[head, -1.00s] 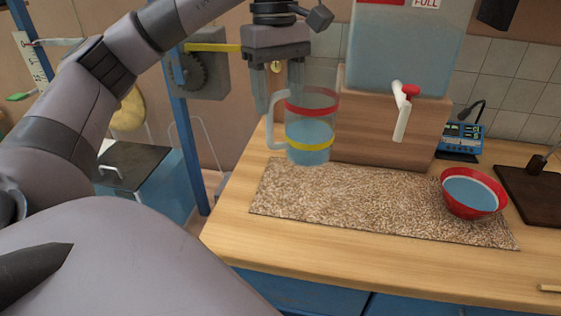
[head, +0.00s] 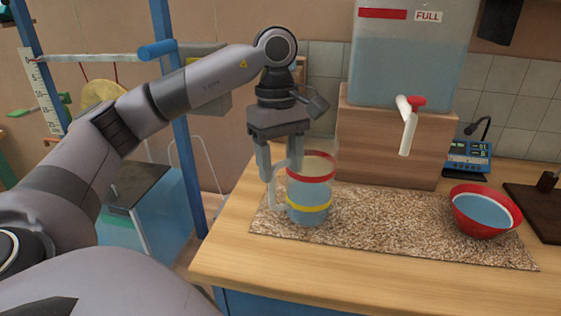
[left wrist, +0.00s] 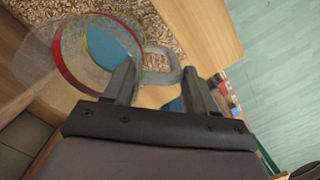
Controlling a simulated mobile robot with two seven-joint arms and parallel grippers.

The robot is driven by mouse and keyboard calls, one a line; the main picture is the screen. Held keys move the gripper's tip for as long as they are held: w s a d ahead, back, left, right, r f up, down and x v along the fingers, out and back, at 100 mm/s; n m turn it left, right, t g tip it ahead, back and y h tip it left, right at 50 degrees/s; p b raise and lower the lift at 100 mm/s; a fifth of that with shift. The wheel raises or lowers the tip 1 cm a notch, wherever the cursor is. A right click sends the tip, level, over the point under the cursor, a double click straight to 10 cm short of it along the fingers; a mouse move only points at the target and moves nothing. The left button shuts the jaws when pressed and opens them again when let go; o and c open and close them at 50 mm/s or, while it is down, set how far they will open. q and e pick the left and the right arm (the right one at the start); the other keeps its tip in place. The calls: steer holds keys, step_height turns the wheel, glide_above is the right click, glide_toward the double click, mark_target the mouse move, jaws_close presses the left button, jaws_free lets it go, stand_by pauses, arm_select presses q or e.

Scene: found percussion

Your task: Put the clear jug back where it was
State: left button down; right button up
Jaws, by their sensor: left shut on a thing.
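The clear jug (head: 309,190) has a red band, a yellow band and bluish water in it. It is upright at the left end of the speckled mat (head: 400,222); I cannot tell whether its base touches the mat. My left gripper (head: 279,172) is shut on the jug's handle, from above and to the left. In the left wrist view the jug (left wrist: 85,50) lies at the upper left, and its handle (left wrist: 165,68) passes between the fingers of my left gripper (left wrist: 160,85). My right gripper is not in view.
A water tank (head: 410,60) stands on a wooden block (head: 385,145), its white tap with a red knob (head: 409,125) over the mat. A red bowl of water (head: 484,211) stands at the mat's right end. A blue device (head: 468,157) is behind it. A blue post (head: 172,110) stands left.

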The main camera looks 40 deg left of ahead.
arm_select(q)
steer(key=shift+c, duration=1.7)
jaws_free()
steer(key=shift+f, duration=0.1)
step_height(320, 180, up, 12)
steer(key=a+p, duration=0.1)
steer(key=p, duration=0.4)
steer(key=shift+w, duration=0.25)
steer(key=shift+a, duration=0.1)
